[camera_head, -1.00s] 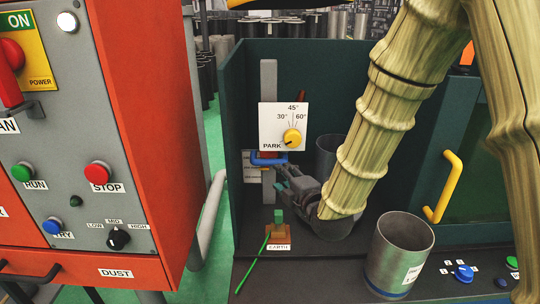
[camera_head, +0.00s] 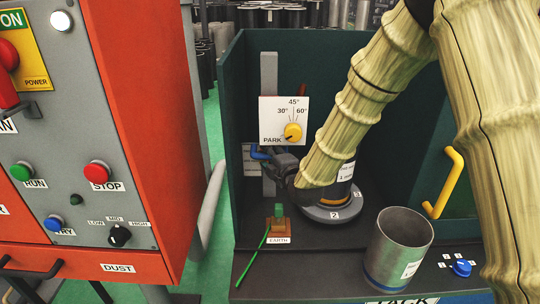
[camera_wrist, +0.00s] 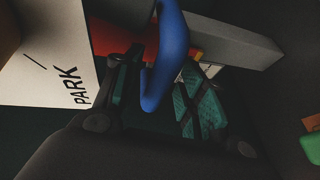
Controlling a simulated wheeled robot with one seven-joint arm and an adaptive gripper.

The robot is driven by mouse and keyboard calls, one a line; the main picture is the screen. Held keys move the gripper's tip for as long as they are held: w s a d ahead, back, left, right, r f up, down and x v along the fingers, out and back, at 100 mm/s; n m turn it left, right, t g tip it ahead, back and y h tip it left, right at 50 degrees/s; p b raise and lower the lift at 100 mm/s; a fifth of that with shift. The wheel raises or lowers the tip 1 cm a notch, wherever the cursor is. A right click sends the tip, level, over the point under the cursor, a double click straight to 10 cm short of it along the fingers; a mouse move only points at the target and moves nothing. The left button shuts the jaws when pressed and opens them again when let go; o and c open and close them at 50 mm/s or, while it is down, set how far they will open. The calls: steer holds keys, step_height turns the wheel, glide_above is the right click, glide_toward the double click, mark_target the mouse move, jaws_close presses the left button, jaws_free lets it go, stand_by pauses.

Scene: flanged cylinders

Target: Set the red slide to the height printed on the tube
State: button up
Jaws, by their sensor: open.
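The red slide (camera_wrist: 112,40) shows in the wrist view as a red block by a grey post (camera_wrist: 235,45). A blue curved handle (camera_wrist: 170,55) passes between my finger pads, and I cannot tell whether they touch it. In the head view my gripper (camera_head: 270,160) is open beside the blue handle (camera_head: 257,154), below the dial plate, and the arm hides part of it. The slide is mostly hidden there. A tube (camera_head: 347,172) with a partly hidden label stands on a round numbered base (camera_head: 335,211). A grey tube (camera_head: 400,240) stands in front, its label too small to read.
A white dial plate (camera_head: 271,110) with a yellow knob (camera_head: 292,131) stands just above my gripper. A green-topped EARTH block (camera_head: 278,223) with a green cable is below. A yellow handle (camera_head: 447,183) is at right; an orange control cabinet (camera_head: 150,120) is at left.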

mark_target(270, 143)
steer(key=shift+w, duration=0.1)
steer(key=shift+a, duration=0.1)
jaws_close()
steer(key=shift+r+p, duration=0.6)
steer(key=shift+r, duration=1.6)
jaws_free()
steer(key=v, duration=1.2)
